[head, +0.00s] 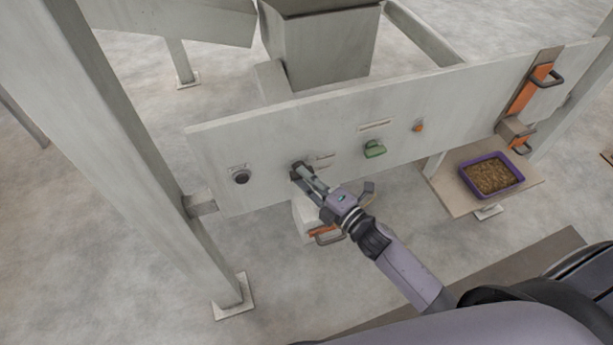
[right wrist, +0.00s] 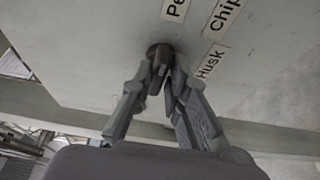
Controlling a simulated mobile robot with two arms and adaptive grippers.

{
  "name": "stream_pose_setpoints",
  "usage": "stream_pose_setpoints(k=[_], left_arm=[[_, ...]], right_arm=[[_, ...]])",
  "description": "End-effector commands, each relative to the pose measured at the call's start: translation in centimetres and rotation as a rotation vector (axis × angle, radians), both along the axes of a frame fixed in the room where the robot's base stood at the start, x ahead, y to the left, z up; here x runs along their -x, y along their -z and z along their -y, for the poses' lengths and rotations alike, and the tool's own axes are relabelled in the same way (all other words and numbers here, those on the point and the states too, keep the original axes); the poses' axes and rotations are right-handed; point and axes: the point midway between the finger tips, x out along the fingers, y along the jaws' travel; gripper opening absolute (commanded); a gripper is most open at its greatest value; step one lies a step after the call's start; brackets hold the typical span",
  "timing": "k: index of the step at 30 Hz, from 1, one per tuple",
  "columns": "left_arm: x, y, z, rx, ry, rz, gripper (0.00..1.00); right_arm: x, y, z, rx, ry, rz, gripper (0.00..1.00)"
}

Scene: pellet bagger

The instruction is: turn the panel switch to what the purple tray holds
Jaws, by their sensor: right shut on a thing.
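The panel switch (right wrist: 154,52) is a dark knob on the grey panel (head: 460,105). My right gripper (head: 303,172) is shut on it, and in the right wrist view its fingers (right wrist: 160,75) close on the knob's bar from both sides. Labels stand around the knob: one starting "Pe" (right wrist: 175,9), "Chip" (right wrist: 222,16) and "Husk" (right wrist: 209,62). Where the knob points is hard to tell behind the fingers. The purple tray (head: 464,171) holds loose brown, flaky-looking material (head: 492,177). My left gripper is not in view.
The panel also carries a black round knob (head: 241,177), a green knob (head: 374,149) and a small orange button (head: 418,127). Orange bars with handles (head: 530,90) are at its right end. The tray stands on a small shelf (head: 451,192). A grey post (head: 125,140) rises at left.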

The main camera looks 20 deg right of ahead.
Motion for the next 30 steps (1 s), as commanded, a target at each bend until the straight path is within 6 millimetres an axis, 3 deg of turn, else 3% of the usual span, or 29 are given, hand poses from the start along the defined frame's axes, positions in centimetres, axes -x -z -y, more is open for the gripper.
stream_pose_setpoints(k=[11,30], left_arm=[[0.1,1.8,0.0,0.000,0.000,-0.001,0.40],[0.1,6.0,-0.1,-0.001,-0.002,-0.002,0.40]], right_arm=[[-0.2,0.0,-0.1,-0.139,0.000,0.007,0.00],[-0.2,0.0,-0.1,-0.642,0.000,-0.010,0.00]])
